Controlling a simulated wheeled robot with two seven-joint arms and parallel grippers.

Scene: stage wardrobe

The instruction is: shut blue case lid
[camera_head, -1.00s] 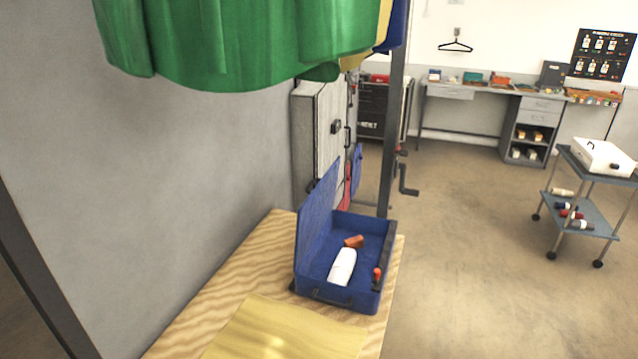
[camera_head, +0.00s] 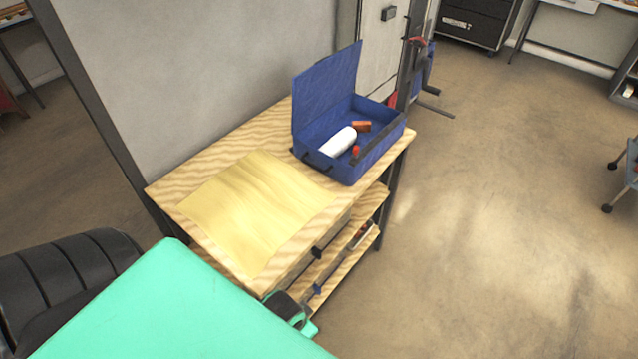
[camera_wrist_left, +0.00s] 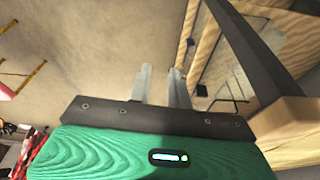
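The blue case (camera_head: 365,160) sits on the far right end of a wooden table. Its lid (camera_head: 327,90) stands open, roughly upright, along the case's back-left side. Inside lie a white bottle-like item (camera_head: 338,142), a brown-orange item (camera_head: 361,126) and a small red item (camera_head: 355,151). My left gripper (camera_wrist_left: 162,78) shows in the left wrist view, its two fingers apart with nothing between them. The case cannot be made out in that view. In the head view, neither gripper's fingers show. My right gripper is out of view.
The wooden table (camera_head: 232,142) has a yellow cloth or sheet (camera_head: 255,205) on its near half and a lower shelf (camera_head: 335,255). A grey wall stands behind the table. Open floor (camera_head: 480,220) lies to the right. A dark drawer unit (camera_head: 475,22) stands at the back.

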